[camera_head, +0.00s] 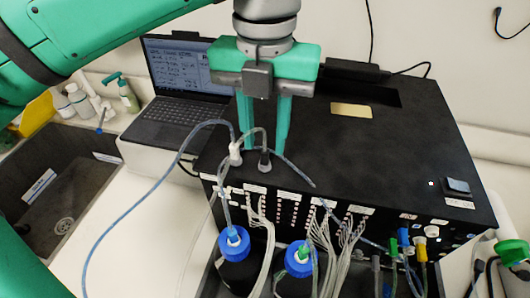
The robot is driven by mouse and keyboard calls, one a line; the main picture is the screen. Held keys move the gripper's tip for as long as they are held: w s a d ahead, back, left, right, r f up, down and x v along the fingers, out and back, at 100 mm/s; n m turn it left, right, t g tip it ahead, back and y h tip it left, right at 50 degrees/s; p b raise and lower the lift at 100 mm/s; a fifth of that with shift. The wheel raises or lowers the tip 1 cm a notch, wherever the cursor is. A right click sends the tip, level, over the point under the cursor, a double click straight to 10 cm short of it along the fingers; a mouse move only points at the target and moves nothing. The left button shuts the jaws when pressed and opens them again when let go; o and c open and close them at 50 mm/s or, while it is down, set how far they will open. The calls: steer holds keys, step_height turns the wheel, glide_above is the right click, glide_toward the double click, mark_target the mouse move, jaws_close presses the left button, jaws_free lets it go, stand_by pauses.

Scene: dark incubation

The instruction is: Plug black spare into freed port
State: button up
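A black plug (265,160) with a grey tube looping from its top stands upright at the front edge of the black box's top. A white plug (235,154) with its own tube stands just left of it. My gripper (264,147) points down over the box, its two green fingers apart. The black plug is between and slightly below the fingertips in the picture; contact cannot be told. The fingers look wider apart than the plug. Which port is the freed one cannot be told.
The black box (380,160) has a front panel with labelled sockets and grey cables. Two blue-capped bottles (234,240) (300,258) stand before it. A laptop (180,85) is behind left, a sink (65,190) far left. White bench (140,235) is clear front left, except for a tube.

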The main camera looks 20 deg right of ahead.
mark_target(266, 151)
steer(key=shift+w+f, duration=0.2)
steer(key=shift+f, duration=1.25)
steer(key=shift+s+d+f, duration=0.15)
steer(key=shift+s+d, duration=0.05)
steer(key=shift+d, duration=0.05)
steer(key=shift+a, duration=0.45)
steer(key=shift+d, duration=0.1)
steer(key=shift+d, duration=0.2)
steer(key=shift+a, duration=0.15)
steer(key=shift+c, duration=0.5)
jaws_close()
